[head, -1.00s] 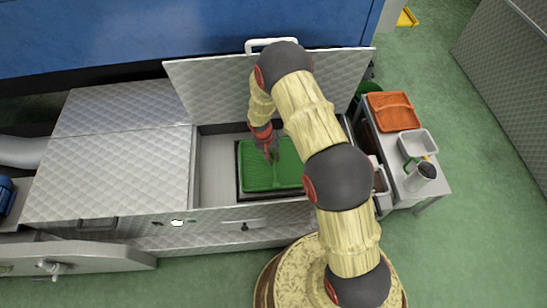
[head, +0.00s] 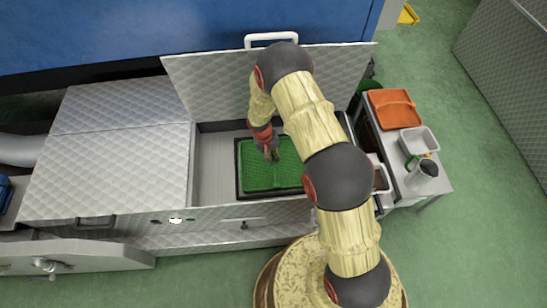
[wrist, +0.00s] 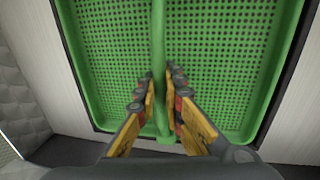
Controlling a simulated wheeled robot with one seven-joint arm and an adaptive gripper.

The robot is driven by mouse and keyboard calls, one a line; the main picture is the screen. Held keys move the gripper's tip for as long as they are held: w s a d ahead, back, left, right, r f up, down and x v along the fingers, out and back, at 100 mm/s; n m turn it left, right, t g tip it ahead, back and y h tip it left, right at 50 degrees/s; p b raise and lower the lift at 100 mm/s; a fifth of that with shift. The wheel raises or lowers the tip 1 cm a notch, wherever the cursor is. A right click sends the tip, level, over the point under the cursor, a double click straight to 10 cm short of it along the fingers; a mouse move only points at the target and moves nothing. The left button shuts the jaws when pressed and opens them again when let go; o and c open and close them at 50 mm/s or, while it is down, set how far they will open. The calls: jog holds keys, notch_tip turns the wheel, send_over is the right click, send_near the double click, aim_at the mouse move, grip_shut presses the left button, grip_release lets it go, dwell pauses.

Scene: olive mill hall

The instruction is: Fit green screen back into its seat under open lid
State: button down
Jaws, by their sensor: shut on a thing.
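The green screen (head: 262,176) is a perforated rectangular tray with a raised bar along its middle. It lies in the bay under the open lid (head: 215,88), within a dark rectangular seat frame (head: 238,185). In the wrist view the screen (wrist: 225,50) fills most of the picture, and a dark edge shows beside its right side. My gripper (wrist: 160,95) is shut on the screen's middle bar, one finger on each side. My gripper also shows over the screen in the head view (head: 272,155). My arm hides the right part of the screen and seat.
The bay's pale floor (head: 213,170) is bare left of the seat. A side table at right holds an orange tray (head: 394,109), a grey tray (head: 420,141) and a metal jug (head: 424,172). The closed quilted cover (head: 110,165) lies left.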

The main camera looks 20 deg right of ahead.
aim_at(268, 164)
jog(key=shift+f, duration=0.15)
jog(key=c, duration=1.8)
grip_release()
jog(key=shift+c, duration=0.2)
jog(key=shift+f, duration=0.1)
notch_tip(268, 164, up, 12)
jog(key=a, duration=0.2)
jog(key=shift+w+a, duration=0.15)
jog(key=shift+w, duration=0.05)
jog(key=shift+f, duration=0.1)
